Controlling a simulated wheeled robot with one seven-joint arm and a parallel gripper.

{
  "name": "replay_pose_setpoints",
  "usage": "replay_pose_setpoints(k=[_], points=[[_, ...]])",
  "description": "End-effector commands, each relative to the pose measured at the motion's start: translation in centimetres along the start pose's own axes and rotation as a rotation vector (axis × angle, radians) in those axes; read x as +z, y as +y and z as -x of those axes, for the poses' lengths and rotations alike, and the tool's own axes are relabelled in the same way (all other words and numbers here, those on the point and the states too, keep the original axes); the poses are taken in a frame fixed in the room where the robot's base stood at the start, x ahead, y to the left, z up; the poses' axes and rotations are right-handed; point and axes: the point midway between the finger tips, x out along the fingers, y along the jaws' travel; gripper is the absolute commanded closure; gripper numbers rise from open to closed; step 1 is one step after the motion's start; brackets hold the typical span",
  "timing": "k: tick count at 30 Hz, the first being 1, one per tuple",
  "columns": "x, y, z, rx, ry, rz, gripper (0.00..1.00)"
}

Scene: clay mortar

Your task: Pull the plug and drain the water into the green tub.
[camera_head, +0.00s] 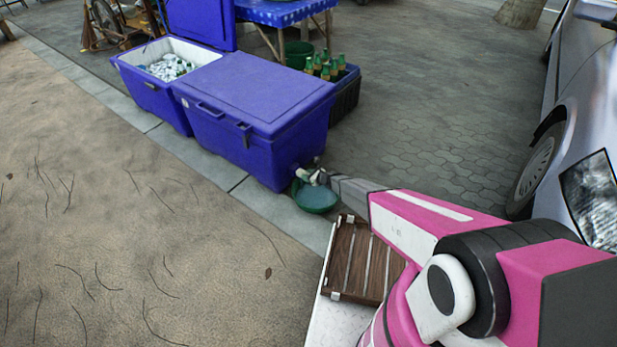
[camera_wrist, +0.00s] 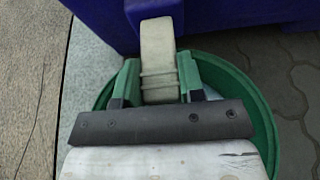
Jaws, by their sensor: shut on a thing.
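The closed blue cooler (camera_head: 250,105) stands on the pavement. A pale beige plug (camera_wrist: 158,55) is at the low end of its wall, against a dark blue part; I cannot tell how deep it sits. My gripper (camera_head: 318,178) is shut on the plug, with its green-padded fingers (camera_wrist: 157,80) on either side of it in the wrist view. The green tub (camera_head: 316,200) stands on the ground below my gripper, close against the cooler; its rim (camera_wrist: 262,112) shows around my gripper in the wrist view. My gripper hides much of the tub's inside, and no flowing water is visible.
An open blue cooler (camera_head: 150,92) with pale contents stands behind the closed one. A dark crate of green bottles (camera_head: 345,92) is beside it. A silver car (camera_head: 585,110) stands at right.

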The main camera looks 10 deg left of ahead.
Motion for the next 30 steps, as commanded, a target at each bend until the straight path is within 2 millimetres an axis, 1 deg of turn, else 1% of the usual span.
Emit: replay_pose_setpoints(k=[2, 3, 4, 5, 14, 19, 23, 30], points=[[-0.1, 0.0, 0.4, -0.004, 0.005, 0.0, 1.0], [-0.2, 0.0, 0.4, -0.004, 0.005, 0.0, 0.51], [-0.2, 0.0, 0.4, -0.004, 0.005, 0.0, 0.41], [-0.1, 0.0, 0.4, -0.004, 0.005, 0.0, 0.38], [-0.1, 0.0, 0.3, -0.003, 0.003, 0.0, 0.38], [-0.1, 0.1, 1.3, -0.003, 0.003, 0.0, 0.38], [0.0, 0.2, 2.9, -0.003, 0.004, 0.0, 0.38], [0.0, 0.2, 7.5, -0.004, 0.004, -0.001, 0.38]])
